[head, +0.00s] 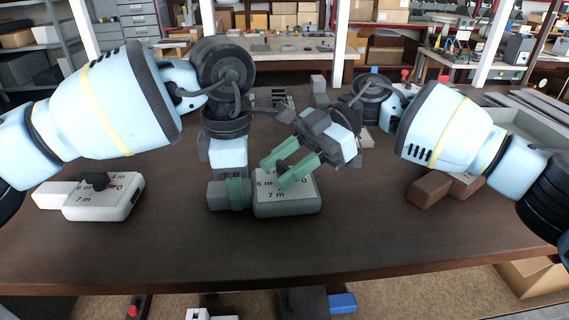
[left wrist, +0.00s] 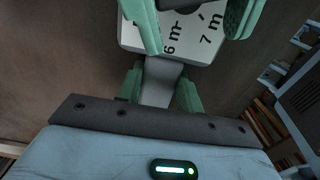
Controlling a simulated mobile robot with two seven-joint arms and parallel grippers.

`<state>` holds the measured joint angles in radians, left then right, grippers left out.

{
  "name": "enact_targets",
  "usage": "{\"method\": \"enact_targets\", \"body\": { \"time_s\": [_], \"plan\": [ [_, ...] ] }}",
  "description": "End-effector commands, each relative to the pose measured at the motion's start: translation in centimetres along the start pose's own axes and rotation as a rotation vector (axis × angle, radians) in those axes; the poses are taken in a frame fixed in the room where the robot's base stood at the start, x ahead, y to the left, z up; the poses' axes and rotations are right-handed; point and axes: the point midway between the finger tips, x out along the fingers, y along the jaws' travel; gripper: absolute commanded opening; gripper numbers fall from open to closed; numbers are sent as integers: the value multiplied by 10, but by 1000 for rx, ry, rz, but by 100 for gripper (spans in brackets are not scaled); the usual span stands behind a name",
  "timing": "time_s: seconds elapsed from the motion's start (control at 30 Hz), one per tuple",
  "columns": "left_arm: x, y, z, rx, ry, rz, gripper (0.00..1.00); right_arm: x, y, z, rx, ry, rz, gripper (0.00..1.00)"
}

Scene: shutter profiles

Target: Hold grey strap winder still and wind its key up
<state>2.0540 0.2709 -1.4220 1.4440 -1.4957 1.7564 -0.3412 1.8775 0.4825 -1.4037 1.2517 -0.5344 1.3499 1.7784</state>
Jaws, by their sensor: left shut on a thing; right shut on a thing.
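The grey strap winder (head: 290,207) lies on the dark table, its pale dial face marked 6 m and 7 m. Its grey handle end (head: 216,194) points left. My left gripper (head: 236,193) is shut on this handle; the left wrist view shows the handle (left wrist: 160,82) between its green fingers. My right gripper (head: 277,173) reaches down from the upper right, its green fingers on either side of the dark key over the dial. The key is mostly hidden by the fingers. The dial (left wrist: 185,35) and both right fingers also show in the left wrist view.
A white winder (head: 103,204) with a black key lies at the left. A brown block-like piece (head: 430,188) lies at the right, by a grey tray (head: 520,128). Small grey parts stand behind my grippers. The table front is clear.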

Motion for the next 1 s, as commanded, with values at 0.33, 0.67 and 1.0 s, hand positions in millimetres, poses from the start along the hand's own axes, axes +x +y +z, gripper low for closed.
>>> {"method": "enact_targets", "body": {
  "time_s": [0.33, 0.67, 1.0],
  "plan": [
    [-2, -1, 2, 3, -6, 2, 9, 2, 0, 1, -33, -1, -82, 15],
    [-2, 0, 2, 3, -5, 2, 9, 2, 0, 1, -35, -1, -88, 15],
    [-1, 0, 1, 1, -3, 2, 9, 1, 0, 0, -35, -1, -86, 60]
  ]
}}
